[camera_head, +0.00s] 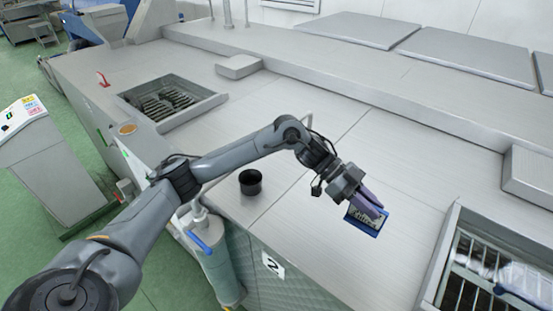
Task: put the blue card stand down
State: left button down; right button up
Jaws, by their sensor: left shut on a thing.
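My left arm comes in from the lower left and reaches over the steel counter. My left gripper (370,203) is shut on the blue card stand (367,222), a small blue piece with a pale face. The stand is at the fingertips and looks tilted. I cannot tell whether its lower edge touches the steel top (335,265) or hangs just above it. The fingers cover part of the stand. My right gripper is not in view.
A black cup (250,182) stands on the counter left of the gripper. A grated opening (440,262) lies at the lower right, another (216,98) at the upper left. A blue-handled valve (201,243) is by the front edge. Bare steel surrounds the stand.

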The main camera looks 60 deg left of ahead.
pick_arm(q)
jog(key=w+a+r+n+t+y+b, duration=0.1)
jog(key=w+a+n+t+y, duration=0.45)
jog(key=a, duration=0.45)
jog(key=w+a+n+t+y+b, duration=0.1)
jog(key=w+a+n+t+y, duration=0.25)
jog(key=w+a+n, duration=0.4)
jog(key=a+r+n+y+b, duration=0.25)
jog(key=a+n+y, duration=0.4)
jog(key=a, duration=1.35)
jog(key=s+a+f+n+g+y+b, duration=0.1)
jog(key=s+a+n+g+y+b, duration=0.15)
jog(key=s+a, duration=0.4)
jog(key=s+a+f+n+g+y+b, duration=0.2)
jog(key=s+a+n+y+b, duration=0.15)
jog(key=a, duration=0.65)
jog(key=s+a+f+n+g+y+b, duration=0.1)
jog(key=s+a+n+g+y+b, duration=0.2)
jog(key=s+a, duration=0.4)
jog(key=shift+m+t, duration=0.55)
jog(key=shift+m, duration=0.2)
jog(key=f, duration=0.3)
jog(key=w+f, duration=0.1)
jog(key=f, duration=0.2)
jog(key=f+p, duration=0.1)
jog(key=f, duration=0.2)
jog(key=shift+w+a, duration=0.2)
jog(key=shift+a, duration=0.2)
jog(key=shift+f, duration=0.3)
